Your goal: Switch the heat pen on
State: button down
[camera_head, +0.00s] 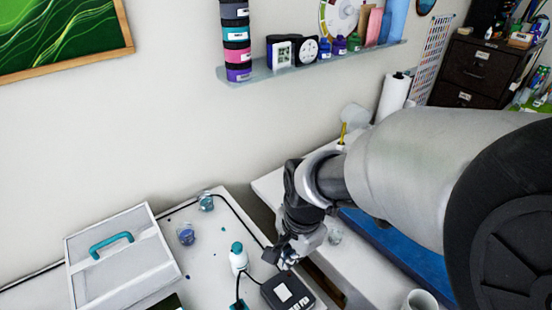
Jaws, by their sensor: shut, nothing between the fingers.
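A black box (269,294) with a pale square panel and small marks beside it stands on the white table at the bottom of the view. It looks like the heat pen's control unit. A dark cable leads to a teal piece (239,305) at the lower edge, cut off by the frame; I cannot tell if it is the pen itself. My gripper (283,262) points down just behind the box's back edge, with its fingers shut and empty. The fingertips are small and partly hidden, so contact with the box cannot be told.
Two small cups, one blue (186,235) and one teal (206,202), stand farther back. A pale case with a teal handle (112,243) lies at left.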

aim_at(285, 287)
jog(key=f+b, duration=0.1)
jog(key=f, duration=0.3)
jog(key=f+b, duration=0.2)
jog(key=f, duration=0.2)
jog(key=w+f+b, duration=0.1)
jog(key=f, duration=0.3)
jog(key=shift+w+a+f+b, duration=0.1)
jog(key=shift+a+f+b, duration=0.25)
jog(key=shift+a, duration=0.05)
jog(key=shift+w+f, duration=0.1)
jog(key=shift+f, duration=0.5)
jog(key=shift+w+a+f, duration=0.1)
jog(key=shift+a+f, duration=0.05)
jog(key=shift+f, duration=0.2)
jog(key=shift+r, duration=0.1)
jog(key=shift+s+d+r, duration=0.15)
jog(key=shift+s+d, duration=0.35)
jog(key=shift+s, duration=0.1)
